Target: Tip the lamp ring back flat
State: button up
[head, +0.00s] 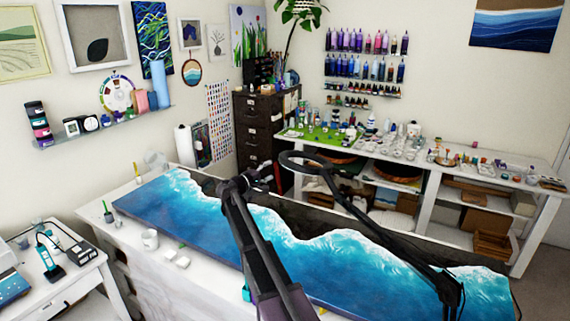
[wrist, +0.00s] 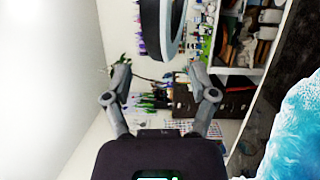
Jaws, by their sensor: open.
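The lamp ring (head: 284,162) is a dark round hoop at the end of a long dark lamp arm (head: 375,225). In the head view it shows as a narrow ellipse above the far side of the blue and dark resin table (head: 170,205); its exact tilt is hard to judge. In the wrist view the lamp ring (wrist: 150,25) is at the top, dark outside and pale inside, partly cut off. My gripper (head: 262,178) is left of the ring and a little lower, apart from it. In the wrist view my gripper (wrist: 160,82) is open with nothing between its fingers.
A white cup (head: 150,239) and small white blocks stand along the table's near edge. The lamp base (head: 445,290) is at the right end. A cluttered white bench (head: 430,175) and a dark drawer cabinet (head: 255,130) stand behind.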

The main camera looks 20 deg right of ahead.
aim_at(283, 164)
jog(key=x, duration=0.8)
jog(key=shift+w+d, duration=0.1)
jog(key=shift+d, duration=0.25)
grip_shut()
